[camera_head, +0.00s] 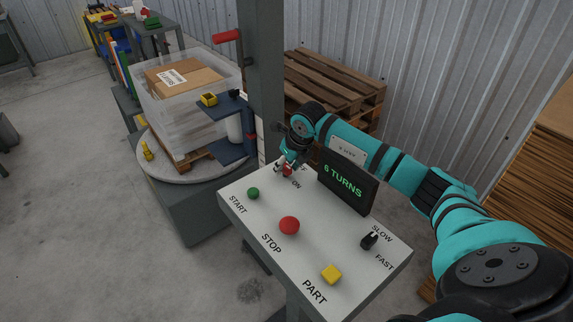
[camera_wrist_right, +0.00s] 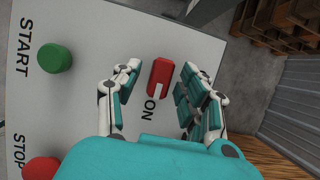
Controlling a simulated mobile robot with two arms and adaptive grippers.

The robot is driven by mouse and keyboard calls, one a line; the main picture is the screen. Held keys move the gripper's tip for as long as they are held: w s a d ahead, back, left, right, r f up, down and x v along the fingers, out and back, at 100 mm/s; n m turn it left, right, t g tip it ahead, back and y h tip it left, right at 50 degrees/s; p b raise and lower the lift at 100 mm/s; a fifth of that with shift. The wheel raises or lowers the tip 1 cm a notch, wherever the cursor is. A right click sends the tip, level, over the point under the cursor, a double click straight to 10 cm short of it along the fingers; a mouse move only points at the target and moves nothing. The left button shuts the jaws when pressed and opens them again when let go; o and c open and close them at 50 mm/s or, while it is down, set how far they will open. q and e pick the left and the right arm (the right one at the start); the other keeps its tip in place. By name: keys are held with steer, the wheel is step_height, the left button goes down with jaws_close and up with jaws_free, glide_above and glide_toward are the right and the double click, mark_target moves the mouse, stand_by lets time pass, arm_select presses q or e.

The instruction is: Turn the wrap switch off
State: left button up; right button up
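The wrap switch is a small red knob (camera_wrist_right: 161,74) on the control panel (camera_head: 262,205). In the right wrist view, its white mark lies at the end by the word ON. In the head view, the red knob (camera_head: 288,170) shows partly behind my fingers, with ON beside it and the OFF label mostly hidden. My right gripper (camera_wrist_right: 155,90) is open, with its fingers on either side of the knob and gaps visible on both sides. It also shows at the panel's far corner in the head view (camera_head: 284,166). My left gripper is not in view.
The panel carries a green START button (camera_head: 253,193), a red STOP button (camera_head: 289,225), a yellow PART block (camera_head: 331,273) and a black speed knob (camera_head: 369,240). A display (camera_head: 347,183) reading 6 TURNS stands close to my right arm. A wrapped load (camera_head: 185,100) sits on a turntable behind.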

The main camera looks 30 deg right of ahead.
steer(key=c, duration=0.7)
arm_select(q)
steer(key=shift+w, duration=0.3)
arm_select(e)
jaws_close()
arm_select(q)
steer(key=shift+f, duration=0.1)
